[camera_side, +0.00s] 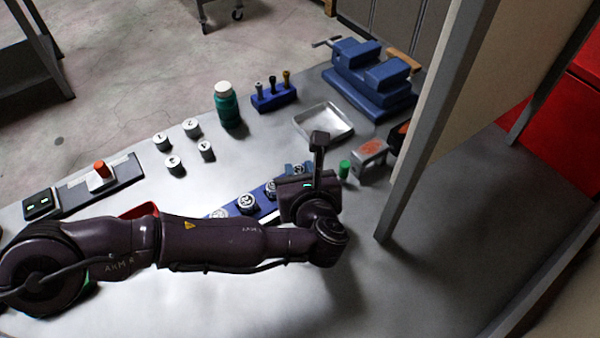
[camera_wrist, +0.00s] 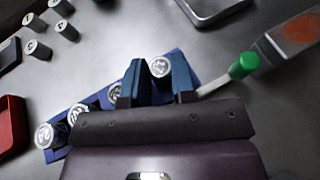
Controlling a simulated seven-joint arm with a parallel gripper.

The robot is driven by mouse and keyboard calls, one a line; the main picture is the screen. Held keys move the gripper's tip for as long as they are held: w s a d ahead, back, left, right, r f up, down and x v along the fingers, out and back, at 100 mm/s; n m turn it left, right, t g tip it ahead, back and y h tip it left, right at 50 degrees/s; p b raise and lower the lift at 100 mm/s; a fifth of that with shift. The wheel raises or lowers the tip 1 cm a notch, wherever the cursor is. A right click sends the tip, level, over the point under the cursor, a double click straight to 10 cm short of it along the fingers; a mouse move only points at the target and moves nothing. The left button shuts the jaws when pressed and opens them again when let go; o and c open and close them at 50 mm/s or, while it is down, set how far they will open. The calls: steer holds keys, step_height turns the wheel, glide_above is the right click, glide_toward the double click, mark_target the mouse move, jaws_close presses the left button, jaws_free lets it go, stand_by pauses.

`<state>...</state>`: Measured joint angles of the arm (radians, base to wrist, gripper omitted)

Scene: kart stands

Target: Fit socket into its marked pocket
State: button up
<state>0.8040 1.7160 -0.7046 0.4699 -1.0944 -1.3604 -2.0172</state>
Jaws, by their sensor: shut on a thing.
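A blue socket rail (camera_wrist: 62,152) runs diagonally under my gripper in the wrist view; it also shows in the side view (camera_side: 232,201). Several round silver sockets with pale marked tops, such as one at the left end (camera_wrist: 45,135), stand along it. My gripper (camera_wrist: 159,74) is over the right part of the rail, its two blue fingers shut on a socket (camera_wrist: 160,66) with a pale numbered top. The fingers and wrist hide the socket's lower body and the pocket below. I cannot tell whether it is seated or just above the rail.
Several white-topped cylinders (camera_side: 192,128) stand behind the rail. A green-capped item (camera_side: 344,169) and a grey block (camera_side: 370,153) are close right of my gripper. A metal tray (camera_side: 323,121), green bottle (camera_side: 227,105) and blue vise (camera_side: 370,78) stand farther back. A red bin (camera_wrist: 12,125) is left.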

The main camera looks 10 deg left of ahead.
steer(key=shift+f, duration=0.3)
steer(key=shift+f, duration=0.1)
steer(key=o, duration=0.6)
steer(key=shift+f, duration=0.1)
steer(key=shift+o, duration=0.2)
